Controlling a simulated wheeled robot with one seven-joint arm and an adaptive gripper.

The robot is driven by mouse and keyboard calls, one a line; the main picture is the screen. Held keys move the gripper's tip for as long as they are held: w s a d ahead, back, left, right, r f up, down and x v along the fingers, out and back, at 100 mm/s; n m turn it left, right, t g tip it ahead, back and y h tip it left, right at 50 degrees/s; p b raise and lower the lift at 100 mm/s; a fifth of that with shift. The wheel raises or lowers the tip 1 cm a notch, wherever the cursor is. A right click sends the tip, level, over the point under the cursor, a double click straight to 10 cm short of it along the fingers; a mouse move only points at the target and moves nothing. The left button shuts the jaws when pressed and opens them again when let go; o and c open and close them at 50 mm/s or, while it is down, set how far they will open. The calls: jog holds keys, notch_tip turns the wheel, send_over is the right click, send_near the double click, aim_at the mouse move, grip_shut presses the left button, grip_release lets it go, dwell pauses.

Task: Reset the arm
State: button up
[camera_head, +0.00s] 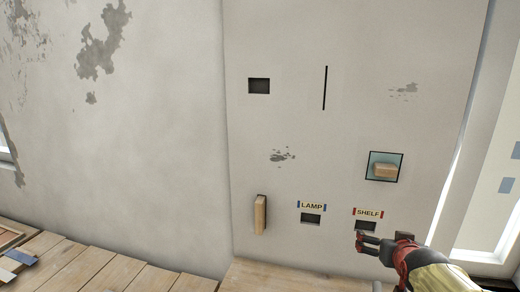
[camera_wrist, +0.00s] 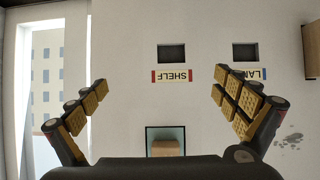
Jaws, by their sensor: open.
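My gripper (camera_head: 362,243) is at the lower right of the head view, in front of the wall just below the SHELF label (camera_head: 368,212) and its dark slot (camera_head: 365,226). In the wrist view my gripper (camera_wrist: 158,90) is open, with its two padded fingers spread wide and nothing between them. The wrist picture is upside down. There the SHELF label (camera_wrist: 173,75) and its slot (camera_wrist: 171,54) lie ahead between the fingers, apart from them.
A LAMP label (camera_head: 311,205) with a slot (camera_head: 310,219) is left of SHELF. A wooden block (camera_head: 384,170) sits in a framed recess above. Another wooden piece (camera_head: 260,215) stands out from the wall. Wooden planks (camera_head: 110,275) lie at lower left. A window opening (camera_head: 495,190) is at right.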

jog(key=s+a+f+n+g+y, duration=0.1)
jog(key=s+a+f+g, duration=0.1)
jog(key=s+a, duration=0.3)
jog(key=s+a+f+n+g+y+b, duration=0.1)
jog(key=s+a, duration=0.5)
jog(key=s, duration=0.6)
jog(key=s+a+f+n+g+y+b, duration=0.1)
jog(key=s+a+f, duration=0.3)
jog(key=s, duration=0.5)
jog(key=shift+s+a+f+g+y, duration=0.35)
jog(key=shift+a+g, duration=0.4)
jog(key=shift+g, duration=0.15)
